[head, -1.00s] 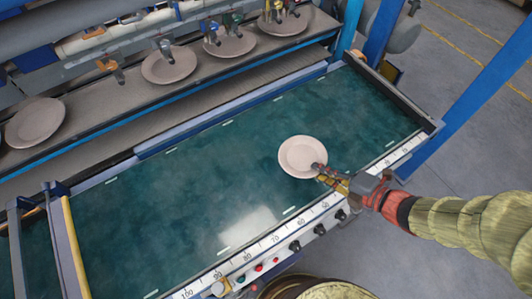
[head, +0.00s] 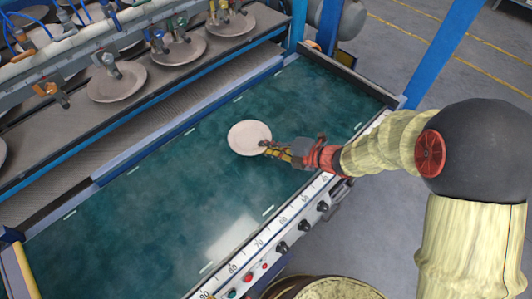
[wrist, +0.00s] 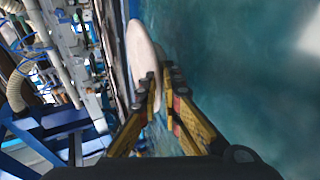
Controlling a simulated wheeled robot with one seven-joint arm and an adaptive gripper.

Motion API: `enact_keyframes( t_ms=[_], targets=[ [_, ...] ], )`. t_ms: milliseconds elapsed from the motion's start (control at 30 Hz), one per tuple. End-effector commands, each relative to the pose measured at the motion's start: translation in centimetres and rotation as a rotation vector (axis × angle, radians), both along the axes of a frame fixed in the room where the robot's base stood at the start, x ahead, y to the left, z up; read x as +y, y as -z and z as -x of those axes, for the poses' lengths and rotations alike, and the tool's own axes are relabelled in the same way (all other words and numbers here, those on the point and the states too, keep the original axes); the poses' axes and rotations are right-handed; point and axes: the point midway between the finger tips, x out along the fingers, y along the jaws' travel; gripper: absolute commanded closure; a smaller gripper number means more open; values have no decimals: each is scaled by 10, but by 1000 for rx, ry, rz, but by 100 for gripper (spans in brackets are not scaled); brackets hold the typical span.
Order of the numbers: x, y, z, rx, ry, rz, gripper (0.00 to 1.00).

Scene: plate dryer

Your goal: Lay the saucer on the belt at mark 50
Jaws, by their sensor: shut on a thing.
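The saucer (head: 249,138) is a pale, round dish over the green belt (head: 150,190). My gripper (head: 266,146) is shut on the saucer's near right rim. In the wrist view the saucer (wrist: 143,50) shows nearly edge-on, its rim between the two yellow fingers (wrist: 161,88). I cannot tell whether its underside touches the belt or hangs just above. A white scale (head: 260,243) with numbers runs along the belt's near edge; mark 50 is small, near the scale's right part, to the lower right of the saucer.
Several plates, such as one plate (head: 117,82), sit on a grey conveyor (head: 60,125) beyond the belt, under hanging suction cups. Black knobs (head: 303,226) line the front panel. A blue post (head: 440,55) stands at the right. The belt around the saucer is clear.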

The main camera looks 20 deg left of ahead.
Motion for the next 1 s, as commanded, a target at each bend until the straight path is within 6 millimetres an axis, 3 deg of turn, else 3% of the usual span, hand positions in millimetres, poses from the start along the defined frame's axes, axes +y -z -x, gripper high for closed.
enact_keyframes(
  t_ms=[333,733,767,800,1000],
  targets=[
    [6,41,-5,1,0,0,100],
    [6,43,-6,-1,0,-1,100],
    [5,42,-5,0,0,0,92],
    [5,42,-5,0,0,0,89],
    [5,42,-5,0,0,0,86]
  ],
)
